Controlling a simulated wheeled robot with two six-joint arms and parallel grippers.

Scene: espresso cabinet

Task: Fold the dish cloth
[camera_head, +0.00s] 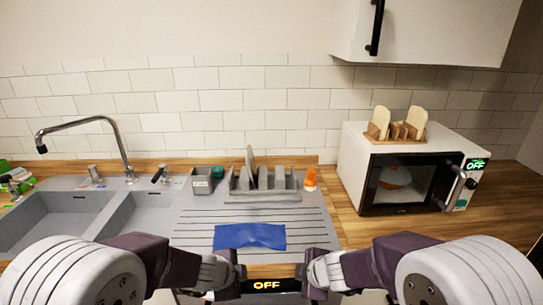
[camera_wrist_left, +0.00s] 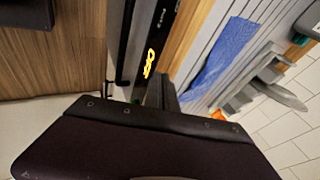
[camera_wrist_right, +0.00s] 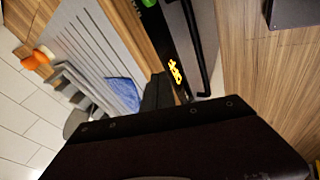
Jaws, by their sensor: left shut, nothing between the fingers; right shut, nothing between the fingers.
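The blue dish cloth (camera_head: 249,236) lies on the grey ribbed drainboard, near its front edge, as a flat wide strip. It also shows in the left wrist view (camera_wrist_left: 224,52) and in the right wrist view (camera_wrist_right: 122,93). My left gripper (camera_head: 240,272) is shut and empty, in front of the cloth and to its left, by the counter's front edge. My right gripper (camera_head: 303,270) is shut and empty, in front of the cloth and to its right. Neither gripper touches the cloth. Whether the cloth has layers is too small to tell.
A grey dish rack (camera_head: 262,185) stands behind the cloth, with an orange-capped bottle (camera_head: 310,180) beside it. The sink (camera_head: 62,215) and faucet (camera_head: 112,140) are at the left. A microwave (camera_head: 400,172) stands at the right. The drainboard (camera_head: 195,228) is bare around the cloth.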

